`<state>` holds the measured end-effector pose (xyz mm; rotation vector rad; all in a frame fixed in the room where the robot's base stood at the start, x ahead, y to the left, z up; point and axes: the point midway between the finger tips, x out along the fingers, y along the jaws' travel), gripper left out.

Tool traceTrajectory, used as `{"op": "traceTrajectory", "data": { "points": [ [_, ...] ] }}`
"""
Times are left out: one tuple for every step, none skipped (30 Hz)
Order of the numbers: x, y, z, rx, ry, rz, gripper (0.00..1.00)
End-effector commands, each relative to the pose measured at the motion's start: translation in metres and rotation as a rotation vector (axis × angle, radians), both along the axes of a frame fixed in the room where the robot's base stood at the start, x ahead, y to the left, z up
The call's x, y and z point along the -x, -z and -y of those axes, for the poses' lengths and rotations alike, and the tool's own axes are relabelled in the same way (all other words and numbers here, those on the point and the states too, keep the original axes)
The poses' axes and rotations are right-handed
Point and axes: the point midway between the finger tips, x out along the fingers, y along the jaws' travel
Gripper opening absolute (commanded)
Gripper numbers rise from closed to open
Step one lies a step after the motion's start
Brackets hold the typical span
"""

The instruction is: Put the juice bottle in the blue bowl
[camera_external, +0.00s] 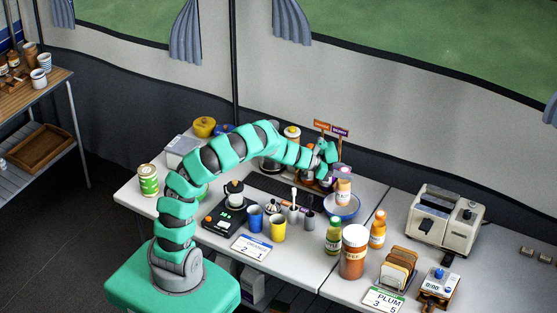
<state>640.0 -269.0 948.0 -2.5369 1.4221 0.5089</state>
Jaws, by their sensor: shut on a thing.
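The juice bottle (343,190), with an orange body, a pale label and a pinkish top, is upright over the blue bowl (342,212). My gripper (335,168) is at the bottle's top, shut on it. The bowl is blue outside with a pale inside, and stands on the table near the middle right. The bottle's lower end overlaps the bowl in this view, and I cannot tell whether it touches the bowl's inside.
A green-capped bottle (333,237), a large brown jar (353,252) and an orange bottle (377,230) stand in front of the bowl. Blue (255,218) and yellow (278,229) cups are to the left. A toaster (444,220) stands at right.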

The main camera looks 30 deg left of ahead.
Motion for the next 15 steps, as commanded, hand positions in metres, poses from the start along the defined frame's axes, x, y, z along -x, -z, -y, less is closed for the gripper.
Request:
{"op": "traceTrajectory", "data": {
  "points": [
    [0.0, 0.007, 0.0, 0.001, -0.001, -0.002, 0.0],
    [0.0, 0.009, 0.0, 0.001, -0.001, -0.002, 0.0],
    [0.0, 0.011, 0.0, 0.001, -0.001, -0.002, 0.0],
    [0.0, 0.012, 0.0, 0.0, 0.0, -0.001, 0.0],
    [0.0, 0.014, 0.0, 0.0, 0.0, -0.001, 0.0],
    [0.0, 0.016, 0.0, 0.0, 0.0, -0.001, 0.0],
    [0.0, 0.019, 0.0, 0.0, 0.0, -0.001, 0.0],
    [0.0, 0.022, 0.0, 0.0, 0.0, -0.001, 0.0],
    [0.0, 0.027, 0.0, 0.0, -0.001, 0.0, 0.0],
    [0.0, 0.031, 0.0, 0.0, -0.001, 0.0, 0.0],
    [0.0, 0.036, 0.0, 0.001, -0.002, -0.001, 0.0],
    [0.0, 0.041, 0.0, 0.0, -0.001, 0.0, 0.0],
    [0.0, 0.044, 0.0, 0.0, -0.001, 0.0, 0.0],
    [-0.001, 0.046, 0.0, 0.0, -0.002, 0.001, 0.0],
    [-0.001, 0.048, 0.0, 0.001, -0.002, 0.002, 0.0]
  ]
}}
